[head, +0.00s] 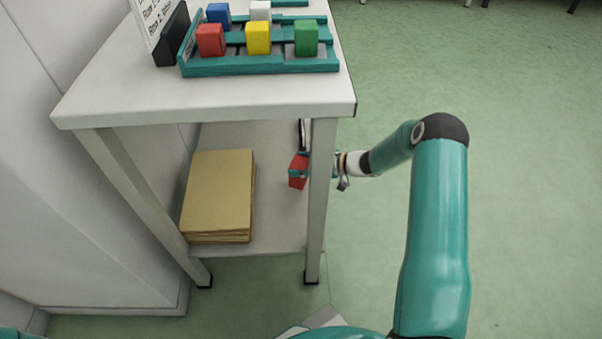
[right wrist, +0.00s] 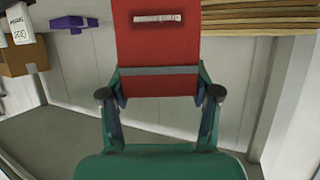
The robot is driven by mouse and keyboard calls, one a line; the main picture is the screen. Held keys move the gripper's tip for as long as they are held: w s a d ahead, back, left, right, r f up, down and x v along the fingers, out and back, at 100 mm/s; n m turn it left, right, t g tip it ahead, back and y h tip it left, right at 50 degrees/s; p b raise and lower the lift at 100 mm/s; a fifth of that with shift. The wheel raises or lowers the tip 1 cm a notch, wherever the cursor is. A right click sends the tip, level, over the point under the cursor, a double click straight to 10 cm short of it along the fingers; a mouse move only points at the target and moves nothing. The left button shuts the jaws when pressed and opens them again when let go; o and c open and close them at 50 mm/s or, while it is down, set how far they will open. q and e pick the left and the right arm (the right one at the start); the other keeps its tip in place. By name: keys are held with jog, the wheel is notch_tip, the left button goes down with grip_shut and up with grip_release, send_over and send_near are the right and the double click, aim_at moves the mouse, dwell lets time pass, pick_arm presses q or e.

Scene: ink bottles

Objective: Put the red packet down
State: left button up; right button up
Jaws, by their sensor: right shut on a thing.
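The red packet (head: 297,172) is held by my right gripper (head: 306,168) at the right edge of the lower shelf (head: 275,215), beside the front right table leg. I cannot tell whether the packet touches the shelf. In the right wrist view the red packet (right wrist: 157,55), with a white label, fills the space between the two fingers of the right gripper (right wrist: 160,88), which are shut on it. The table leg hides part of the gripper in the head view. My left gripper is not in view.
A stack of brown envelopes (head: 218,195) lies on the shelf's left side; shelf beside it is bare. The table leg (head: 320,205) stands close to my right wrist. Above, a teal rack (head: 260,67) holds coloured blocks. A cardboard box (right wrist: 22,57) and purple object (right wrist: 72,23) show in the wrist view.

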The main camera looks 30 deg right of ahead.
jog(key=shift+f+b, duration=0.5)
jog(key=shift+f, duration=1.25)
jog(key=shift+f, duration=0.15)
jog(key=o, duration=1.2)
jog(key=shift+r, duration=0.25)
jog(key=p+v, duration=0.3)
jog(key=v, duration=0.9)
jog(key=shift+p, duration=0.4)
